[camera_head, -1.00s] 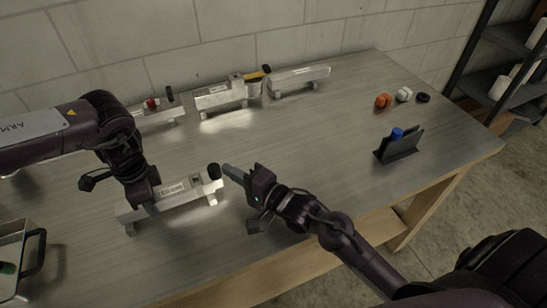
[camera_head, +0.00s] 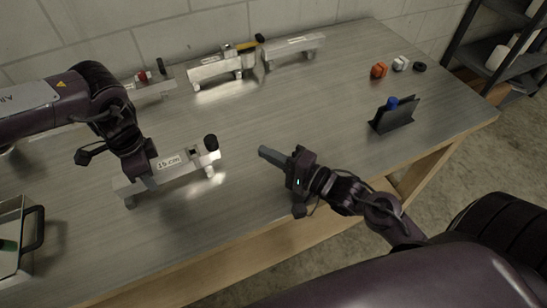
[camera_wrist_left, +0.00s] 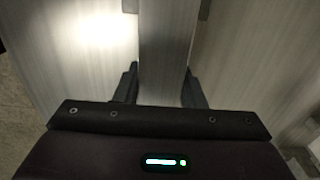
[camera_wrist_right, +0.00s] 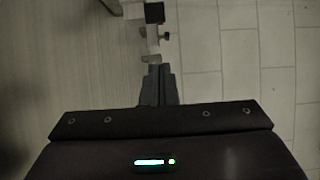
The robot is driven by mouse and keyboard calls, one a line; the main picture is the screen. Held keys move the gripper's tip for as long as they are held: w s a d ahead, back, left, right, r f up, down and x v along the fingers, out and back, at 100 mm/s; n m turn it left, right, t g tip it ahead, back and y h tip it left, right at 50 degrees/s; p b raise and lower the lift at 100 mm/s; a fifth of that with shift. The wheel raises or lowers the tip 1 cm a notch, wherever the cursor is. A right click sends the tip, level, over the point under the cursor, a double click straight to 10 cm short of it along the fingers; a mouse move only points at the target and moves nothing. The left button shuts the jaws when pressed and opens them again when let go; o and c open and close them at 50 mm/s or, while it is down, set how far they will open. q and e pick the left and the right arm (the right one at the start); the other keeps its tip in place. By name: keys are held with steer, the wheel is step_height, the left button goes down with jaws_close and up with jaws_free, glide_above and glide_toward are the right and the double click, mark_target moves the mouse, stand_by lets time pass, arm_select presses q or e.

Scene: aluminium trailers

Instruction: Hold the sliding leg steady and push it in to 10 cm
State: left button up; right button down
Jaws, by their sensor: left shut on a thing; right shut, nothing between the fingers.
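The sliding leg is an aluminium bar unit (camera_head: 181,171) lying on the table, front left, with a "15 cm" label and an upright black-capped post (camera_head: 211,143) at its right end. My left gripper (camera_head: 142,181) is shut on the bar near its left part. The left wrist view shows the bar (camera_wrist_left: 165,50) between both fingers. My right gripper (camera_head: 264,153) is shut and empty, to the right of the black-capped post with a clear gap. In the right wrist view its closed fingers (camera_wrist_right: 158,84) point toward the unit's end and a black cap (camera_wrist_right: 154,12).
More aluminium units stand along the wall: one with a yellow-black part (camera_head: 222,68), one plain (camera_head: 294,49). A black stand (camera_head: 396,115) holds something blue. A handled tray (camera_head: 17,235) is front left.

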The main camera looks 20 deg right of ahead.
steer(key=shift+v, duration=1.4)
steer(key=shift+d, duration=0.1)
arm_select(q)
steer(key=o, duration=1.3)
steer(key=shift+a, duration=0.1)
